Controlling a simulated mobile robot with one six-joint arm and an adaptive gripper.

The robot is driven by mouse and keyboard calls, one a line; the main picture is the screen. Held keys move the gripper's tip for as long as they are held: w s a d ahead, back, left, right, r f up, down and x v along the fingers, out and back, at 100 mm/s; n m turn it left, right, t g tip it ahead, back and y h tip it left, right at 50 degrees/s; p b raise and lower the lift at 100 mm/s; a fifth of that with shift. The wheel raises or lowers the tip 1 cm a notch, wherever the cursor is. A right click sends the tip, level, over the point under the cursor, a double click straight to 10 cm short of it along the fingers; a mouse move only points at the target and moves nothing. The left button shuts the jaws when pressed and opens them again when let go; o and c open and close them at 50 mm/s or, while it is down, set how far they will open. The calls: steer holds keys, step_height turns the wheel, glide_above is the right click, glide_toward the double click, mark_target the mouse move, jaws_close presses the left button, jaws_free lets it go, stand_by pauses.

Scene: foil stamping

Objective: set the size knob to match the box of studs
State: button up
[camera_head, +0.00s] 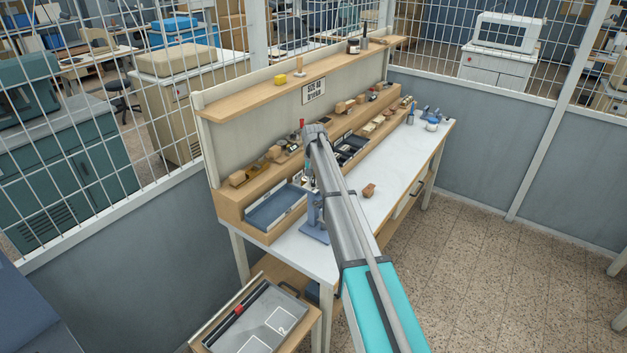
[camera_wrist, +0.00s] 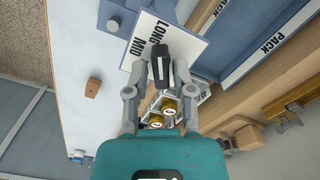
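Two gold round pieces (camera_wrist: 169,106) with white marks show between the fingers; I cannot tell whether either is the size knob. Small boxes (camera_head: 273,153) line the bench ledge; I cannot tell which holds studs.
A blue-grey tray (camera_head: 268,214) sits at the bench's left, and a brown block (camera_head: 369,190) lies on the white top. The sign (camera_head: 313,91) on the back panel reads roughly "SIZE AS". The bench top (camera_head: 400,165) is largely clear at right.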

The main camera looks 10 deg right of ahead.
mark_target(313, 179)
steer(key=shift+o, duration=0.7)
steer(key=shift+n, duration=0.4)
steer(key=shift+n, duration=0.3)
step_height(313, 179, up, 14)
steer(key=p, duration=1.4)
steer(key=s+f+n+b, duration=0.2)
steer(key=s+n, duration=0.3)
steer(key=s, duration=2.3)
steer(key=shift+s+n, duration=0.15)
steer(key=shift+n, duration=0.15)
steer(key=s+f+m+b, duration=0.3)
steer(key=s+f+b, duration=1.1)
steer(key=f+b, duration=0.2)
steer(key=shift+f+m+b, duration=0.3)
steer(key=shift+f+m, duration=0.05)
steer(key=shift+m, duration=0.05)
